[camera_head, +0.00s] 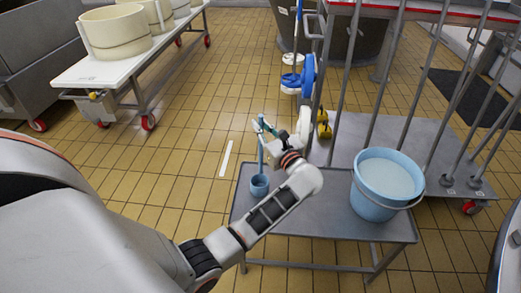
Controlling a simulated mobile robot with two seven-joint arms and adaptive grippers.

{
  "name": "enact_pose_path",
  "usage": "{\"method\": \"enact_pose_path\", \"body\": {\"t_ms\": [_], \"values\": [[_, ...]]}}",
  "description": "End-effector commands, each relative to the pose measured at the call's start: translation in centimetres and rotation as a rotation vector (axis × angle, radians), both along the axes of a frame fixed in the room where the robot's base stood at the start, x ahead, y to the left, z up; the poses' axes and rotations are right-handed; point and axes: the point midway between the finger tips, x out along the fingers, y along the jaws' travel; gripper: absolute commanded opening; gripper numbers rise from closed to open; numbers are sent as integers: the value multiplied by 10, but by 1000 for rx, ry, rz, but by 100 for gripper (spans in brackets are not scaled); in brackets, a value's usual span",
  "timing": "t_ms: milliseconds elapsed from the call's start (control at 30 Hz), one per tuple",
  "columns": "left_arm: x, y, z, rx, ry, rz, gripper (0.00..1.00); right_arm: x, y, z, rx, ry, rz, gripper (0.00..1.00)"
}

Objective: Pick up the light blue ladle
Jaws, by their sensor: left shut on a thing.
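The light blue ladle (260,186) is upright over the left part of a low grey metal table (328,214), its cup at the bottom and its handle rising into my left gripper. I cannot tell whether the cup touches the tabletop. My left gripper (261,128) is shut on the upper part of the handle. My left arm reaches in from the lower left and hides part of the table. My right gripper is not in view.
A light blue bucket (384,187) with pale contents stands on the table's right side. A metal rack with upright bars (345,75) stands behind. A wheeled white table (105,68) with cream tubs is at upper left. Tiled floor between is clear.

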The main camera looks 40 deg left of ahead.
Motion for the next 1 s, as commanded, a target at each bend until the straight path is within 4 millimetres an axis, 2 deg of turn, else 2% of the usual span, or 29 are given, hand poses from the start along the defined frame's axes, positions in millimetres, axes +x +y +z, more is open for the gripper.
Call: {"method": "enact_pose_path", "body": {"t_ms": [167,333,700,900,1000], "values": [[0,0,14,-2,-6,0,0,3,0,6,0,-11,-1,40],[1,0,52,-2,-13,0,0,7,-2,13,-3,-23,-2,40],[0,0,151,-3,-12,0,0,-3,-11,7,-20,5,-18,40],[0,0,185,-1,-6,0,0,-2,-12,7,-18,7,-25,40],[0,0,195,0,-4,0,0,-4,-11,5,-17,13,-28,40]]}}
